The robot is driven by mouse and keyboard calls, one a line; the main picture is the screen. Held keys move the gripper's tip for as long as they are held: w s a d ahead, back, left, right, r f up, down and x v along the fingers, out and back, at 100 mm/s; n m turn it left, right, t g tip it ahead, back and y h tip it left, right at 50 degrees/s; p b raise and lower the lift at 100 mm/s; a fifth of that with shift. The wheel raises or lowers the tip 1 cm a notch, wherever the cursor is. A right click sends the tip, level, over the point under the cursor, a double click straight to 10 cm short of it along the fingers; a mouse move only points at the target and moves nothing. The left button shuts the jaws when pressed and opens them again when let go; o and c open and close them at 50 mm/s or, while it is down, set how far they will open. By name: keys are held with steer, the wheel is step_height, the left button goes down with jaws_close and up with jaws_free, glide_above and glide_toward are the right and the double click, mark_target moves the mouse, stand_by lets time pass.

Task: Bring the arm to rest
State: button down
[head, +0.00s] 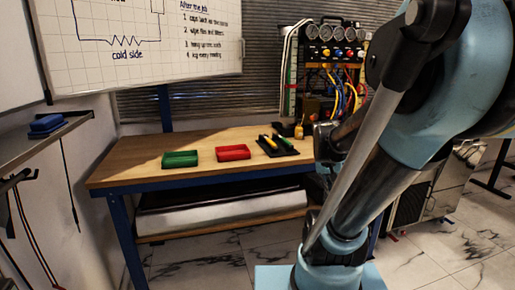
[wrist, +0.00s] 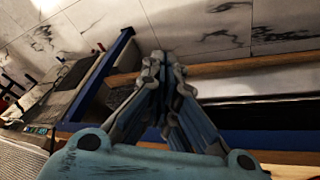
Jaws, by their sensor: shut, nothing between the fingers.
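My arm fills the right side of the head view, folded in front of the workbench. My gripper shows in the wrist view (wrist: 161,75), where its two fingers come together at the tips with nothing between them. It points towards the tiled floor and the front edge of the bench and is apart from every loose object. In the head view the gripper is not clearly seen behind my arm links.
The wooden workbench (head: 135,174) holds a green tray (head: 180,159), a red tray (head: 233,152) and a dark tray (head: 279,151) with markers. Behind stands a gauge rig (head: 333,54) with hoses. A whiteboard (head: 150,40) hangs at the back left.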

steer(key=s+a+f+n+g+y, duration=0.1)
steer(key=s+a+f+n+y, duration=0.1)
steer(key=s+a, duration=0.5)
steer(key=s+f+n, duration=0.1)
steer(key=s, duration=0.3)
steer(key=shift+a+n+y, duration=0.3)
steer(key=shift+n+y, duration=0.1)
